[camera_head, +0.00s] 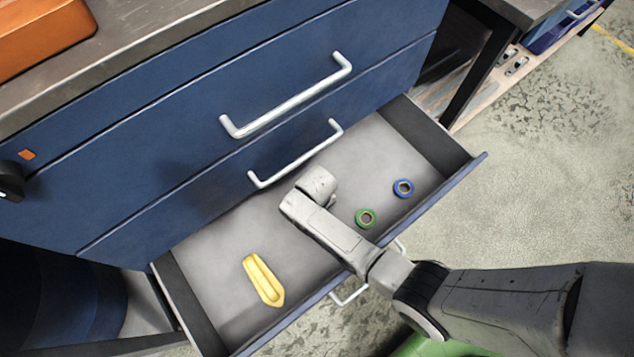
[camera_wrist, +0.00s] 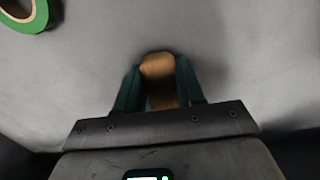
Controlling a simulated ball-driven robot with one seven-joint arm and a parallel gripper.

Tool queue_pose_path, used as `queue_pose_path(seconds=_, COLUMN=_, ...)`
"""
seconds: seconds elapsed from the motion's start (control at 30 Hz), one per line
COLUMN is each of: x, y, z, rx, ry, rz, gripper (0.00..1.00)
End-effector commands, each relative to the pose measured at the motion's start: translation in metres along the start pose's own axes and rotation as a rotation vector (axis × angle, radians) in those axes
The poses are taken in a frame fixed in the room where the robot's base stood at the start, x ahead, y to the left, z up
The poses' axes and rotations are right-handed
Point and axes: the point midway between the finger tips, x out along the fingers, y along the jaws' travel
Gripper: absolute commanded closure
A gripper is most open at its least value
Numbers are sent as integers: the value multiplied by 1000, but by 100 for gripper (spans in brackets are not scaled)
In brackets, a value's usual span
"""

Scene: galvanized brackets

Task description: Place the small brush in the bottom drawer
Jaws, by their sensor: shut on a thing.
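A light brown, wooden-looking piece (camera_wrist: 160,70), which I take to be the small brush, is between the two dark green fingers of my gripper (camera_wrist: 158,84) in the wrist view. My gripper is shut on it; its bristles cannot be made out. The open drawer (camera_head: 212,245), the lowest drawer seen in the blue cabinet, is pulled well out. My arm reaches over its front edge, with its end over the grey floor inside. In the head view the fingers and the brush are hidden by my arm. The wrist view shows the grey floor beyond the fingertips.
In the drawer lie a yellow tray-like piece (camera_head: 262,279) at left, and a green tape roll (camera_head: 366,218) and a blue roll (camera_head: 403,188) at right. Bare floor lies between them. Closed drawer fronts with pale handles (camera_head: 285,101) rise behind. An orange box (camera_head: 45,35) stands on top.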

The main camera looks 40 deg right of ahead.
Motion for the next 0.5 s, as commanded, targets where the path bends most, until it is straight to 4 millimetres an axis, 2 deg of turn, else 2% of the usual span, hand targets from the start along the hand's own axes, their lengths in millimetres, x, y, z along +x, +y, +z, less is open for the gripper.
queue_pose_path(seconds=0.17, x=3, y=0, z=0, rx=0, ry=-1, rz=0, gripper=97)
queue_pose_path(seconds=0.2, x=2, y=0, z=0, rx=0, ry=-1, rz=0, gripper=59)
queue_pose_path(seconds=0.43, x=2, y=0, z=1, rx=0, ry=-1, rz=0, gripper=37)
queue_pose_path(seconds=0.5, x=2, y=0, z=1, rx=0, ry=-1, rz=0, gripper=35)
